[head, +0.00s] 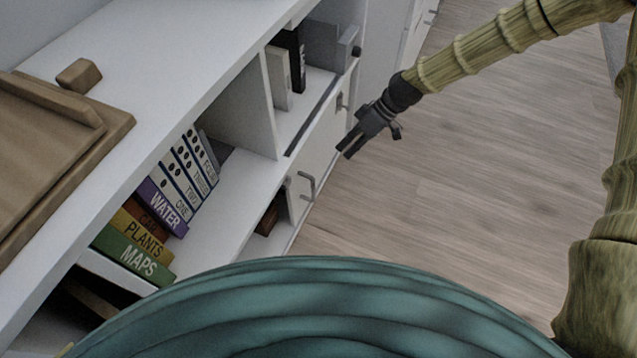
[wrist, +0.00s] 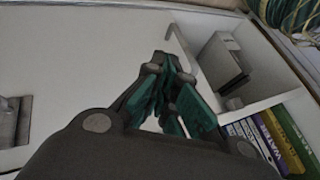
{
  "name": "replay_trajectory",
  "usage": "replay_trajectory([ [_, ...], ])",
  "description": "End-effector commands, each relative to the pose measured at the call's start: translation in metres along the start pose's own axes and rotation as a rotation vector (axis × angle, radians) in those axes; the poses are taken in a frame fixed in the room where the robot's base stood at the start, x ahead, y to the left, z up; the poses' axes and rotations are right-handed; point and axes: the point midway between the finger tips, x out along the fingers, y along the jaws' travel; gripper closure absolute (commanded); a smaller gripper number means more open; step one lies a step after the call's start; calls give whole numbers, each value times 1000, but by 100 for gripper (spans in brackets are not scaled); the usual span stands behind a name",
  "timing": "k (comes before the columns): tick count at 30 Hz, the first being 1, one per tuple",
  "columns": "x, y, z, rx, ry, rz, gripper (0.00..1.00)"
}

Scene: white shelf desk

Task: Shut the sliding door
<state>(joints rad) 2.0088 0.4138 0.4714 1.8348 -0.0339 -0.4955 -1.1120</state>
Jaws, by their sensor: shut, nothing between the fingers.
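The sliding door is a white panel (head: 318,147) low on the front of the white desk, with a grey bar handle (head: 308,186) near its left edge. To its left the lower compartment is open. In the wrist view the white panel (wrist: 85,50) fills much of the left, and the grey handle (wrist: 181,48) shows just beyond the fingers. My gripper (head: 346,149) is shut and empty, in front of the panel and above and right of the handle in the head view. It also shows in the wrist view (wrist: 163,62). I cannot tell whether it touches the door.
Several books (head: 165,205) lean and lie in the left shelf. White and black binders (head: 288,65) stand in the upper right compartment, by a grey box (head: 328,45). A wooden board (head: 50,150) lies on the desk top. The wooden floor (head: 430,190) to the right is clear.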

Motion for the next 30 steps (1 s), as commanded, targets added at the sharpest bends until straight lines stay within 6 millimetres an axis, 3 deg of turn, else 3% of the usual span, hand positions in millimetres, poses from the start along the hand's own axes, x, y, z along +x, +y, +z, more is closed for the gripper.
replay_trajectory([
  [8, 6, 6, -3, -28, 7, -9, 100],
  [26, 101, 6, -3, -26, 6, -9, 100],
  [30, 110, -10, -3, -28, 6, -8, 100],
])
